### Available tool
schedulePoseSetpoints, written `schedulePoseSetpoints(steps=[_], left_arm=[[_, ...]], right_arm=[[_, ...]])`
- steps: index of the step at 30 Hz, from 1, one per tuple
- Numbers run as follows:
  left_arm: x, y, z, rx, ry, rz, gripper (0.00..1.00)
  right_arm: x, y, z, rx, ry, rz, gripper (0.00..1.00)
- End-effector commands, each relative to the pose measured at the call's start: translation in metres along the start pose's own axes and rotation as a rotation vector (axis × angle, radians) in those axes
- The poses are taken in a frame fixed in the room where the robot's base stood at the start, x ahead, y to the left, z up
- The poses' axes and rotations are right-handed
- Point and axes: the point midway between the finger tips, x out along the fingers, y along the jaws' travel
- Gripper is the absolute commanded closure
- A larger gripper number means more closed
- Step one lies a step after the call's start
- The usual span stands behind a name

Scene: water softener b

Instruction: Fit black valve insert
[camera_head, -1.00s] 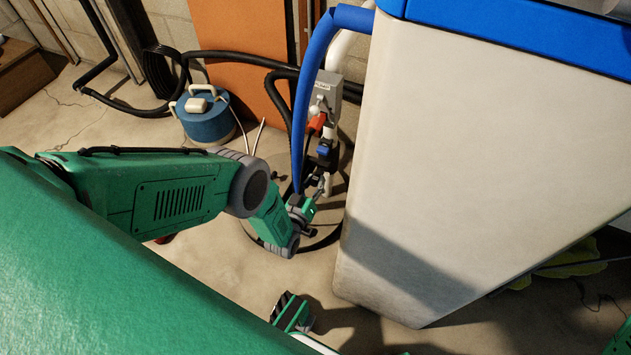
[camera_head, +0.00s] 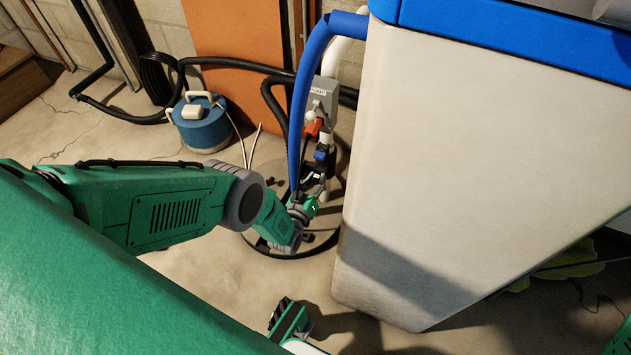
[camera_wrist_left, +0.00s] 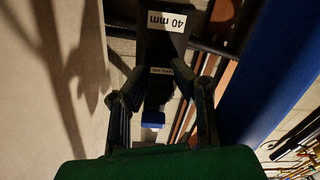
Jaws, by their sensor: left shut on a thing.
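My left gripper (camera_head: 311,204) is low beside the pipework, just under the black and blue valve part (camera_head: 322,160). In the left wrist view its two dark fingers (camera_wrist_left: 160,95) close in on a black valve insert (camera_wrist_left: 160,84) with a small white label. A blue piece (camera_wrist_left: 152,118) shows between the fingers. Beyond them is a dark block marked "40 mm" (camera_wrist_left: 166,22). In the head view the gripper's hold is too small to make out. I cannot tell whether the insert touches the block or sits in it.
The large white tank (camera_head: 480,170) with a blue top stands close on the right. A blue hose (camera_head: 300,110) hangs beside the gripper, near a grey box (camera_head: 322,95) and a red valve (camera_head: 313,128). A blue canister (camera_head: 203,125) stands at the back left.

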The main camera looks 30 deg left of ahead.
Motion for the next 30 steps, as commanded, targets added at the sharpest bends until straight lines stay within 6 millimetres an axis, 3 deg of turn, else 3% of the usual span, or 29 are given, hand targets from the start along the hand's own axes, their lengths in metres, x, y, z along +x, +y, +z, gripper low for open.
schedulePoseSetpoints(steps=[12,13,14,15,25,30], left_arm=[[0.002,0.000,0.000,0.000,-0.002,0.000,1.00],[0.002,0.000,0.000,0.000,-0.002,0.000,0.70],[0.002,0.000,0.000,0.000,-0.002,0.000,0.59],[0.002,0.000,0.000,0.000,-0.002,0.000,0.56],[0.000,0.000,0.000,0.000,-0.002,0.000,0.56],[-0.015,0.000,0.002,0.000,-0.005,-0.001,0.56]], right_arm=[[0.000,0.000,0.000,0.000,0.000,0.000,0.60],[0.000,0.000,0.000,0.000,0.000,0.000,0.60],[0.000,0.000,0.000,0.000,0.000,0.000,0.60],[0.000,0.000,0.000,0.000,0.000,0.000,0.60],[-0.001,0.000,0.001,0.000,0.002,0.000,0.60],[-0.001,0.000,0.001,0.000,0.002,0.000,0.60]])
